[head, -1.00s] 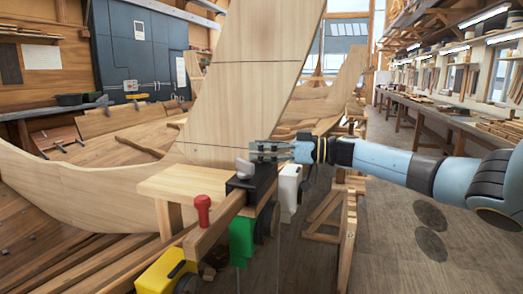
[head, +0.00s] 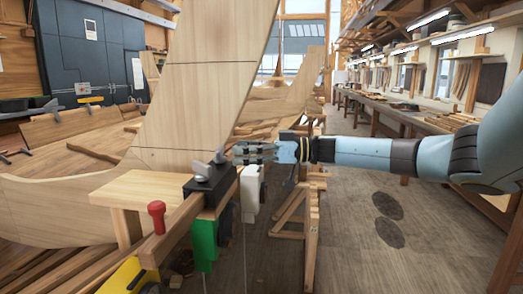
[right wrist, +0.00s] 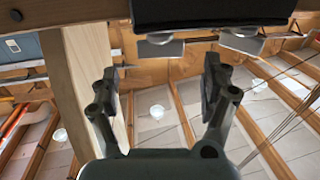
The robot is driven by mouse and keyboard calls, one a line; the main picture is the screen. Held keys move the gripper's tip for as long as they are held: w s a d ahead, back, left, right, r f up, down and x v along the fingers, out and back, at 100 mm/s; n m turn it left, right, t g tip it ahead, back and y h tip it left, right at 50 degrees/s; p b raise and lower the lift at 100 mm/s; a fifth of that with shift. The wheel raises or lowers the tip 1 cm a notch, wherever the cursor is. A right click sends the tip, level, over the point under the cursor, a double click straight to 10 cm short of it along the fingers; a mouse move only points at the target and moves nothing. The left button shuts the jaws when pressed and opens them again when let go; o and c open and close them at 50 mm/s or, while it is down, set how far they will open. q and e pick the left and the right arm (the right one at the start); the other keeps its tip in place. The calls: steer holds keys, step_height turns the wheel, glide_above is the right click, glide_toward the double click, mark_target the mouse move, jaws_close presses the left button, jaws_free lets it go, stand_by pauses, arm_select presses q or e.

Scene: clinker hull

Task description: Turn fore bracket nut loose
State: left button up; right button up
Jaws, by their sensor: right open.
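A black bracket (head: 212,192) sits at the end of a wooden beam beside the tall pale plank. A grey winged nut (head: 202,172) stands on top of it, with another grey piece (head: 219,157) just behind. My right gripper (head: 238,152) reaches in from the right, just right of these grey pieces and slightly above the bracket. In the right wrist view its fingers (right wrist: 162,75) are apart with nothing between them. The black bracket shows at the top edge there (right wrist: 210,12), with grey metal pieces (right wrist: 245,41) beneath it. My left gripper is out of view.
A wooden trestle (head: 297,210) stands to the right. The floor (head: 400,235) further right is clear.

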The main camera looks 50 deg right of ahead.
steer(key=v, duration=0.6)
